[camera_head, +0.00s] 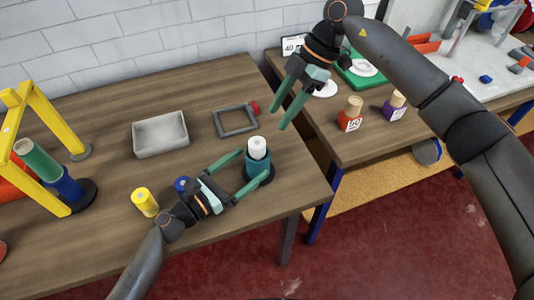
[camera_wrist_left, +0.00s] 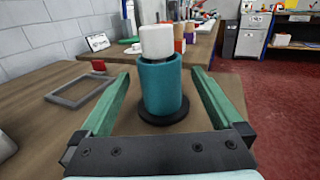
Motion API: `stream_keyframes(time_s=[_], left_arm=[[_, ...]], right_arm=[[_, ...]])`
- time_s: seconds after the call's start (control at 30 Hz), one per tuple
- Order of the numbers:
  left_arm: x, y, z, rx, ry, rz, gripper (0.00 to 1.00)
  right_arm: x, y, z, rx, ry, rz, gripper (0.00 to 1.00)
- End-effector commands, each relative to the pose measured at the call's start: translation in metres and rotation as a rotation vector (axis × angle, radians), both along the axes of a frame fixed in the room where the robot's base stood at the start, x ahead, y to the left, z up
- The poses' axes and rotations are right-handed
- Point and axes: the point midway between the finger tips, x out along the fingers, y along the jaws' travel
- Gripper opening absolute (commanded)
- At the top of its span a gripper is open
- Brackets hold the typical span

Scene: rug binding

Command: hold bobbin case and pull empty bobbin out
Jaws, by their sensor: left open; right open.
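The bobbin case is a teal cylinder (camera_head: 257,162) standing upright on a round black base near the table's right end. The bobbin is a white cylinder (camera_head: 257,146) sticking out of its top. In the left wrist view the teal case (camera_wrist_left: 163,88) is centred, with the white bobbin (camera_wrist_left: 156,41) above it. My left gripper (camera_head: 254,172) is open, its green fingers on either side of the case; in the wrist view gaps show between fingers and case. My right gripper (camera_head: 283,114) is open and empty, in the air above and to the right of the bobbin, fingers pointing down.
A grey tray (camera_head: 160,134) and a dark square frame (camera_head: 236,120) lie behind. A yellow cylinder (camera_head: 145,202) and a blue piece (camera_head: 182,185) stand left of my left gripper. A yellow stand (camera_head: 45,110) is at far left. A second table (camera_head: 348,152) holds several spools.

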Motion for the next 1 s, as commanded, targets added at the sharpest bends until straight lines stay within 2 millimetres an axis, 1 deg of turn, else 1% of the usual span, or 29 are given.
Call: stream_keyframes(time_s=[0.03, 0.1, 0.17, 0.3, 0.5, 0.7, 0.93, 0.97, 1.0], left_arm=[[0.001, 0.0, -0.012, -0.002, 0.009, 0.003, 1.0], [0.0, -0.001, -0.024, -0.004, 0.007, 0.003, 1.0], [0.009, -0.01, -0.021, -0.004, -0.003, 0.0, 1.0], [0.026, -0.03, -0.022, -0.001, -0.001, -0.001, 1.0], [0.044, -0.049, -0.022, -0.001, -0.001, 0.001, 1.0], [0.05, -0.056, -0.022, 0.001, -0.001, 0.0, 1.0], [0.05, -0.056, -0.022, 0.001, 0.0, 0.0, 1.0], [0.05, -0.056, -0.022, 0.002, -0.001, 0.0, 0.99], [0.05, -0.056, -0.022, 0.002, -0.001, 0.0, 0.94]], right_arm=[[0.0, 0.0, 0.0, 0.0, 0.0, 0.0, 0.5], [0.0, 0.0, 0.0, 0.0, 0.0, 0.0, 0.5], [0.0, 0.0, 0.0, 0.0, 0.0, 0.0, 0.5], [0.0, 0.0, 0.0, 0.0, 0.0, 0.0, 0.5], [0.0, 0.0, 0.0, 0.0, 0.0, 0.0, 0.5], [0.0, 0.0, 0.0, 0.0, 0.0, 0.0, 0.5], [0.0, 0.0, 0.0, 0.0, 0.0, 0.0, 0.5], [0.0, 0.0, 0.0, 0.0, 0.0, 0.0, 0.5], [0.0, 0.0, 0.0, 0.0, 0.0, 0.0, 0.5]])
